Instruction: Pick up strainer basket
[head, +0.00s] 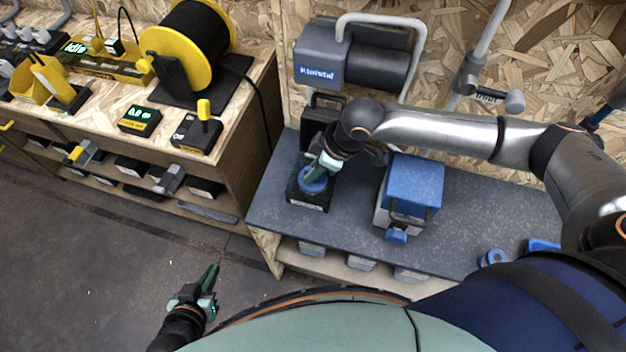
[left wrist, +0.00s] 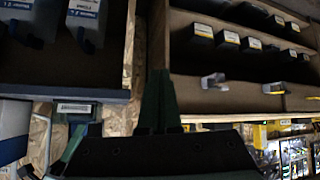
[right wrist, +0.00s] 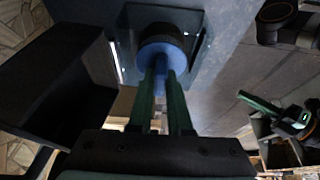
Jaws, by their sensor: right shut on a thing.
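The strainer basket is most likely the blue round piece (head: 313,186) in a square black holder (head: 312,200) on the dark blue-grey bench. In the right wrist view the blue piece (right wrist: 163,50) sits between my fingertips, with a dark round part above it. My right gripper (head: 321,168) points down at it and is shut on it. The fingers hide part of the piece, and I cannot tell whether it is lifted clear of the holder. My left gripper (head: 210,277) is over the floor, away from the bench. Its fingers (left wrist: 158,100) are together and empty.
A blue-topped grey box (head: 413,185) stands right of the holder. A black open case (head: 320,122) and a grey machine (head: 355,65) are behind. Blue parts (head: 493,258) lie at the bench's right. A wooden bench with a yellow cable reel (head: 185,55) stands left. Floor between is clear.

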